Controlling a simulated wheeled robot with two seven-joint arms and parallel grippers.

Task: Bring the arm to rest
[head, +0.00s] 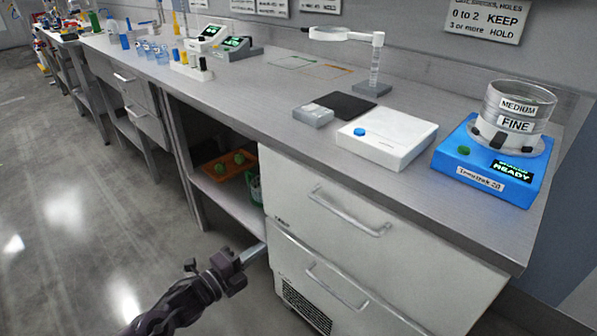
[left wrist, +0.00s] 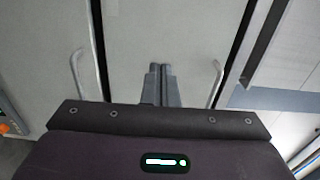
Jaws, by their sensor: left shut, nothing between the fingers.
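My left arm comes in at the bottom of the head view. Its gripper (head: 254,252) is in front of the bench, near the left edge of the lower white drawer, below counter height. In the left wrist view the two fingers of this gripper (left wrist: 160,70) lie together, shut and empty, with the pale drawer fronts behind them. Whether the fingertips touch the drawer front cannot be told. My right gripper shows in neither view.
The white drawer unit (head: 335,225) has two bar handles that stick out. On the counter (head: 265,90) are a blue sieve shaker (head: 485,170), a white box (head: 387,135) and a magnifier lamp (head: 375,65). An orange tray (head: 225,165) sits on the shelf below. The floor (head: 70,200) at left is clear.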

